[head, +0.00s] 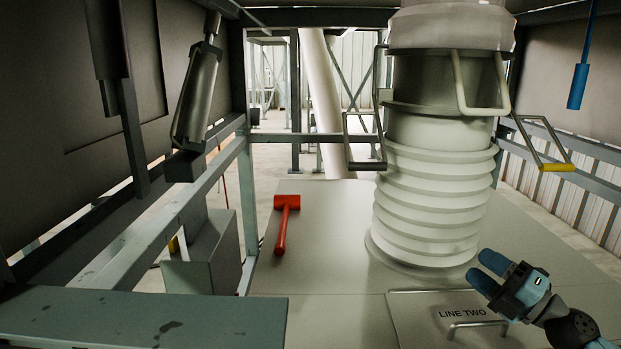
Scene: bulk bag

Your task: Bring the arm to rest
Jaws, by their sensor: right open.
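My right gripper (483,272) is at the lower right, its blue fingers pointing left and up. It is open, with nothing seen between the fingers. It shows in front of the base of the white ribbed spout (428,200) and above the hatch plate marked LINE TWO (415,312). I cannot tell whether it touches anything. My left gripper is not in view.
A red mallet (286,215) lies on the grey deck (325,240), left of the spout. The hatch has a metal handle (478,326). Metal clamp handles stand around the spout, one with a yellow grip (558,167). A blue handle (578,86) hangs at upper right. Steel rails (160,225) run at left.

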